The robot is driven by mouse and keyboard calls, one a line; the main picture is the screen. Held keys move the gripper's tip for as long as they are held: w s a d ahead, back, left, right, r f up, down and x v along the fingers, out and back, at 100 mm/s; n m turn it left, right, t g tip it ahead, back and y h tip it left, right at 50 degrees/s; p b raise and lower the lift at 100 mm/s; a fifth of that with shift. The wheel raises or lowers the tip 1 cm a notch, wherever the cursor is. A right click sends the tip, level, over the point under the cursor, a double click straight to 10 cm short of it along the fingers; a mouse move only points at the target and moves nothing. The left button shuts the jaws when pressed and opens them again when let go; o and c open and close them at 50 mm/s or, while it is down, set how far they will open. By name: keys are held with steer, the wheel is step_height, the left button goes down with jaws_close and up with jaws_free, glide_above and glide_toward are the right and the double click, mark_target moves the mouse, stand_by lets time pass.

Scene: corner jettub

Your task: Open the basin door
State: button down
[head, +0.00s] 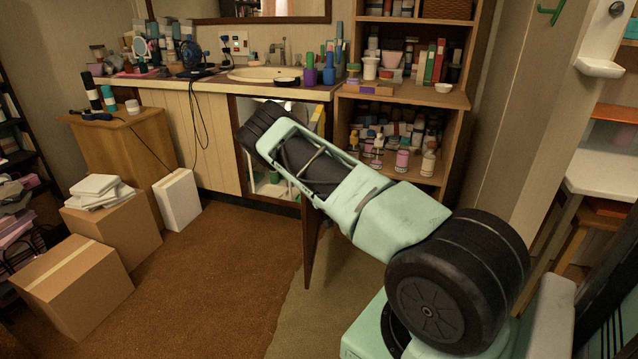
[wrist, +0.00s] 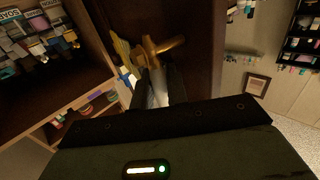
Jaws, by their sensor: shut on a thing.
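The basin door (head: 310,245) stands swung out from the cabinet under the basin (head: 265,74), seen nearly edge-on below my arm. The cabinet's opening (head: 268,180) shows pale inside walls and some items low down. In the wrist view the door is a dark brown panel (wrist: 205,40) with a brass handle (wrist: 165,45). My gripper (wrist: 152,75) is shut on the handle, its fingers meeting it at the panel's face. In the head view my arm hides the gripper and the handle.
Open shelves with bottles (head: 400,155) stand right of the cabinet. Cardboard boxes (head: 75,285) and a white box (head: 178,200) stand at the left. The brown carpet (head: 215,270) in front of the cabinet is clear.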

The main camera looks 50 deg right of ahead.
steer(key=c, duration=1.7)
jaws_free()
steer(key=shift+c, duration=0.2)
steer(key=shift+a, duration=0.1)
steer(key=v, duration=1.7)
steer(key=shift+s, duration=0.2)
